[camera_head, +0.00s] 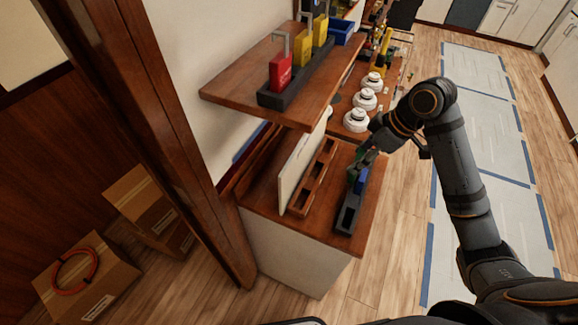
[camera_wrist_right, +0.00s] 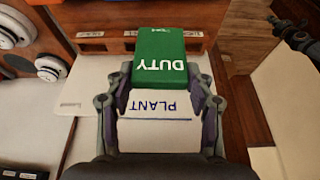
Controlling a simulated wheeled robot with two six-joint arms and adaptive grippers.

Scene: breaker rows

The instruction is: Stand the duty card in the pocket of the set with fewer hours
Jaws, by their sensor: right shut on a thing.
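My right gripper (camera_head: 368,150) reaches in from the right over the wooden counter. In the right wrist view the gripper (camera_wrist_right: 160,110) is shut on the duty card (camera_wrist_right: 160,60). In the head view the card is small and mostly hidden by the gripper. A dark grey holder (camera_head: 347,218) with a blue piece (camera_head: 361,180) lies just below the gripper. A reddish wooden rack (camera_head: 313,178) with openings lies left of it. Which is the pocket, I cannot tell.
A white panel (camera_head: 296,178) stands left of the rack. An overhanging shelf (camera_head: 235,88) carries a red padlock (camera_head: 281,74), yellow padlocks and a blue bin (camera_head: 341,31). White round detectors (camera_head: 356,120) stand behind. Cartons (camera_head: 95,280) sit on the floor at left.

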